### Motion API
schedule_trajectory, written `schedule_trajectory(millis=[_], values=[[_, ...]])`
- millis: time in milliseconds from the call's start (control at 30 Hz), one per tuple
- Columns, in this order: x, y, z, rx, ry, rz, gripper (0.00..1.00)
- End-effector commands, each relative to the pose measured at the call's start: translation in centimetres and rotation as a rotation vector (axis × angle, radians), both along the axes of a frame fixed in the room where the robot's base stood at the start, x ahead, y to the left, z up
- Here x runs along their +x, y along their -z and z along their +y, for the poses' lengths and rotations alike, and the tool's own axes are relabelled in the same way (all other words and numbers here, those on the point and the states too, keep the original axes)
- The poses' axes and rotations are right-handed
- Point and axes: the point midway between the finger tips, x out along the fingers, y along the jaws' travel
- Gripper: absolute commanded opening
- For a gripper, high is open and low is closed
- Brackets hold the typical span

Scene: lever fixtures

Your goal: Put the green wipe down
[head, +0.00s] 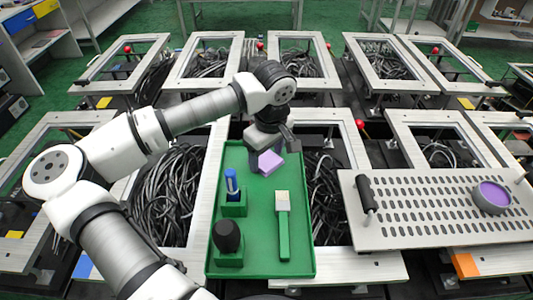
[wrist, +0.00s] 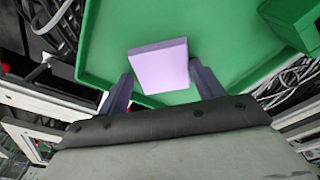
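No green wipe is in sight; the wipe-like thing I see is a flat lilac block (head: 270,163) at the far end of the green tray (head: 262,255). My gripper (head: 272,150) is over that end of the tray, pointing down. In the wrist view the lilac block (wrist: 160,67) sits between the two fingertips (wrist: 160,72), with a finger against each side. The gripper looks shut on it. The block looks tilted, and I cannot tell whether its lower edge touches the tray floor.
The tray also holds a blue marker (head: 231,183) in a green holder, a black knob-like thing (head: 227,236) on a green block and a green-handled tool (head: 283,225). A perforated plate (head: 420,225) with a purple-topped round dish (head: 491,197) stands right. Open frames with cables surround the tray.

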Motion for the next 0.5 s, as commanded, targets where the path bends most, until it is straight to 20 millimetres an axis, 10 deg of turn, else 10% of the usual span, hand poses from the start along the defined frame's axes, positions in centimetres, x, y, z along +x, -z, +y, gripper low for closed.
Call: schedule_trajectory(millis=[500], values=[[-0.84, 0.85, 0.13, 0.006, 0.002, 0.036, 0.79]])
